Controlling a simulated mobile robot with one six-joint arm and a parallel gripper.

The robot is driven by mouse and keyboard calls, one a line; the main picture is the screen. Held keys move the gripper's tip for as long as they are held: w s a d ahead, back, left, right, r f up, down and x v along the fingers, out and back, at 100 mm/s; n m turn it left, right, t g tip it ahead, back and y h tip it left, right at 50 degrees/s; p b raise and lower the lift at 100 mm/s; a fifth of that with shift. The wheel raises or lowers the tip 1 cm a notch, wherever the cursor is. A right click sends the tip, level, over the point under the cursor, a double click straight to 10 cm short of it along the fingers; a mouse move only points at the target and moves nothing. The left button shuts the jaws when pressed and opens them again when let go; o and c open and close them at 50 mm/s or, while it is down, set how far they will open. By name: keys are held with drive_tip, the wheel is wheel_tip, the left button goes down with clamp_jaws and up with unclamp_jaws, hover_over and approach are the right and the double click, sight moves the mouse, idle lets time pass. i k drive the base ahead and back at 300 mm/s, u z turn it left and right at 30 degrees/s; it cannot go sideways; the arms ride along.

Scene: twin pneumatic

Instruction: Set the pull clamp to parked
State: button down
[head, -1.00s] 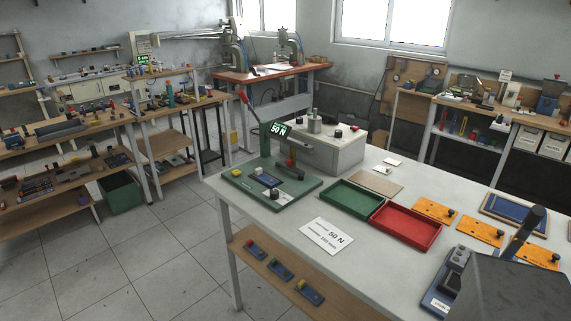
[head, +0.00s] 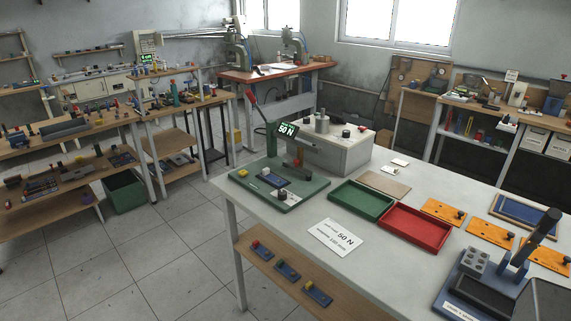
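A green fixture (head: 312,191) stands at the left end of the white table. It has a raised red-tipped lever (head: 251,98), a display (head: 288,129) reading 50 N, and a dark post with a red part (head: 299,156). A blue fixture (head: 452,296) at the table's right front has a grey block with holes (head: 474,261) and an upright black handle (head: 544,229). I cannot tell which of these carries the pull clamp; no label for it is readable. My gripper is not identifiable; a dark body fills the lower right corner.
Green tray (head: 361,201) and red tray (head: 414,230) lie mid-table, beside orange plates (head: 443,211). A 50 N card (head: 335,238) lies near the front edge. A grey box (head: 338,151) stands behind the green fixture. Tiled floor (head: 160,265) is clear to the left.

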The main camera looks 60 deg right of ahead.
sight(287, 163)
drive_tip(key=i, duration=1)
